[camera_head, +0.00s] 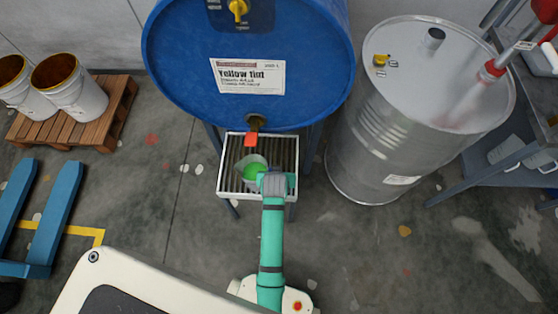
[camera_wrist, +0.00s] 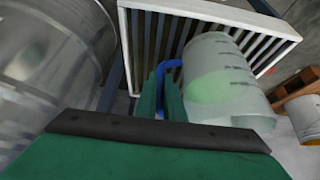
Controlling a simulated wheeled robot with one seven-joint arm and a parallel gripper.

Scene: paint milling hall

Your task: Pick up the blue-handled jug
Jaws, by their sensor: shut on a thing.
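The jug (camera_wrist: 222,80) is translucent with measuring marks and a blue handle (camera_wrist: 170,68), seen in the wrist view. Green contents show through its wall. In the head view the jug (camera_head: 250,168) is on or just above the slatted drip tray (camera_head: 226,182), below the tap of the blue drum. My gripper (camera_wrist: 161,98) is shut on the blue handle, with one green finger on each side of it. In the head view my gripper (camera_head: 270,180) is at the jug's right side and hides its handle. I cannot tell whether the jug touches the tray.
The blue drum (camera_head: 310,60), labelled Yellow tint, lies above the tray, with a red-tagged tap (camera_head: 252,137). A steel drum (camera_head: 360,150) stands to the right. White buckets (camera_head: 85,98) stand on a pallet (camera_head: 105,130) at left.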

